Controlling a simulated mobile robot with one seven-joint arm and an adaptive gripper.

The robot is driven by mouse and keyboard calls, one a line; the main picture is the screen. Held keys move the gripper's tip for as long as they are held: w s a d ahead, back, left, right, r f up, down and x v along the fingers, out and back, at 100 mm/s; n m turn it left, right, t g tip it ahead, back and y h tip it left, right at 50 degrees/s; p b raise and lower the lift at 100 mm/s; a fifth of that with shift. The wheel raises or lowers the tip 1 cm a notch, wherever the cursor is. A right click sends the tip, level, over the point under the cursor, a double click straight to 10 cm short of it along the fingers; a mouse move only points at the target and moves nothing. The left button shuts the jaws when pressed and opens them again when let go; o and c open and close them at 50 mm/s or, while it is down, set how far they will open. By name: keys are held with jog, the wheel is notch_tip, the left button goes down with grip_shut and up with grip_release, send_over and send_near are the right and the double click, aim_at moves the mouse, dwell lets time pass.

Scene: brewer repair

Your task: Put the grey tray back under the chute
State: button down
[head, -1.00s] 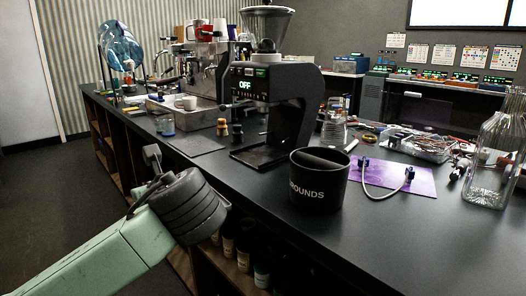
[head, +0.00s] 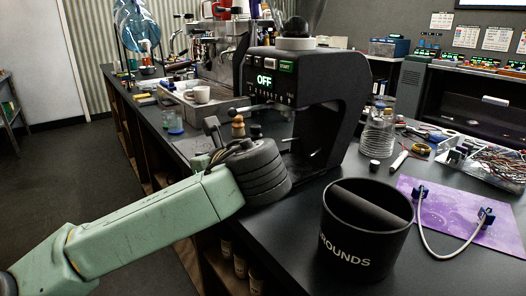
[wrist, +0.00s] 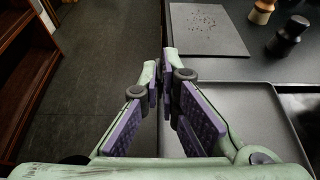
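The grey tray (wrist: 245,112) is a flat, low-rimmed tray on the counter, in the right part of the wrist view. Its left edge runs beside and under my fingers. In the head view my wrist hides most of the area where it lies. The black grinder (head: 345,95), its display reading OFF, stands just right of my gripper. The chute itself is hard to make out. My gripper (wrist: 161,88) has its fingertips nearly together at the tray's outer edge, with nothing clearly held between them. I cannot tell whether they touch the tray.
A black GROUNDS bin (head: 365,235) stands at the front right, near a purple mat (head: 465,215) with a cable. A grey speckled mat (wrist: 207,28) and small tampers (wrist: 288,35) lie beyond the tray. The open floor (wrist: 100,75) lies left of the counter edge.

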jog(key=w+d+p, duration=0.1)
jog(key=d, duration=0.1)
jog(key=w+d+p, duration=0.1)
jog(key=w+d, duration=0.1)
jog(key=d, duration=0.1)
jog(key=w+d, duration=0.2)
jog(key=d, duration=0.1)
jog(key=shift+w+p, duration=0.15)
jog(key=shift+p, duration=0.25)
jog(key=w+d+p, duration=0.1)
jog(key=w+d, duration=0.1)
jog(key=d, duration=0.1)
jog(key=shift+w+d+r+p, duration=0.1)
jog(key=shift+d+r+p, duration=0.1)
jog(key=shift+p, duration=0.15)
jog(key=shift+f+p, duration=0.3)
jog(key=shift+f, duration=0.3)
jog(key=shift+a+f, duration=0.15)
jog(key=shift+f, duration=0.2)
jog(key=shift+f+b, duration=0.25)
jog(key=shift+b, duration=0.25)
jog(key=c, duration=1.8)
grip_release()
jog(key=shift+r, duration=0.1)
